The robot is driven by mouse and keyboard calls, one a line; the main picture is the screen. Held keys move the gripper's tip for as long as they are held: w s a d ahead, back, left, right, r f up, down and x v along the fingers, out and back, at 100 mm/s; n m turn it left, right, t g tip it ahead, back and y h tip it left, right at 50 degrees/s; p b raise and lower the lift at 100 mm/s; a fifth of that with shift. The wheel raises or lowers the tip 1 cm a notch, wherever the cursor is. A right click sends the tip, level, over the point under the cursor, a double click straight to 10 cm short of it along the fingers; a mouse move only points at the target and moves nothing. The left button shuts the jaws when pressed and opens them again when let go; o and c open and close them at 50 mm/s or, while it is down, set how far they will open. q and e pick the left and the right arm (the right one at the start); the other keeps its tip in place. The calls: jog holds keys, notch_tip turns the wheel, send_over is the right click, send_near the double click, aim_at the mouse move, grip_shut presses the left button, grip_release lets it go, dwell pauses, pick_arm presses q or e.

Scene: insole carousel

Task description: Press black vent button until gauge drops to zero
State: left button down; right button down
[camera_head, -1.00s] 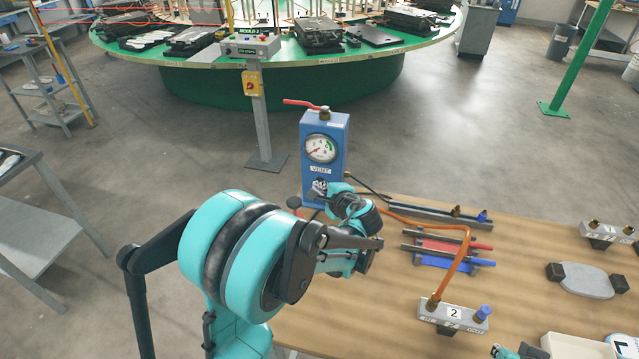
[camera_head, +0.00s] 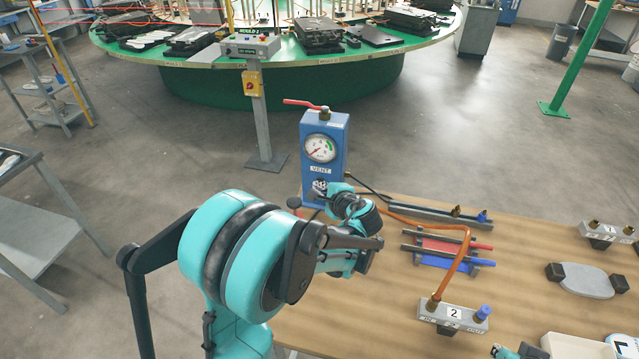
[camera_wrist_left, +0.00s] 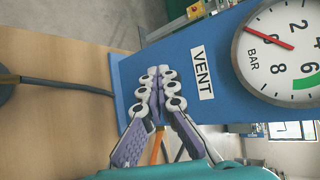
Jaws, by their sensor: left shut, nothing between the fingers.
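The blue vent box (camera_head: 336,150) stands upright at the table's far left edge, with a white VENT label (camera_head: 320,169) under its round gauge (camera_head: 320,149). In the left wrist view the gauge (camera_wrist_left: 287,50) is cut off by the frame edge, and its red needle points to the low end of the scale. My left gripper (camera_head: 320,186) is shut and empty at the box front, just below the label. In the left wrist view its closed fingertips (camera_wrist_left: 158,74) overlap the blue face. The black button is hidden behind them, so contact cannot be told.
A red lever (camera_head: 303,103) tops the box. An orange hose (camera_head: 466,262) runs over the wooden table (camera_head: 360,310) to a block marked 2 (camera_head: 453,314). Red and blue bars lie right of my left arm. A green carousel (camera_head: 290,85) stands behind.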

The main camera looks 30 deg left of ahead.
pick_arm(q)
jog(key=shift+s, duration=0.15)
jog(key=shift+s+d, duration=0.2)
jog(key=shift+s, duration=0.6)
jog(key=s, duration=0.2)
jog(key=s+d, duration=0.1)
jog(key=s, duration=0.1)
jog(key=shift+s+d, duration=0.1)
jog(key=shift+s, duration=0.3)
jog(key=shift+f, duration=0.1)
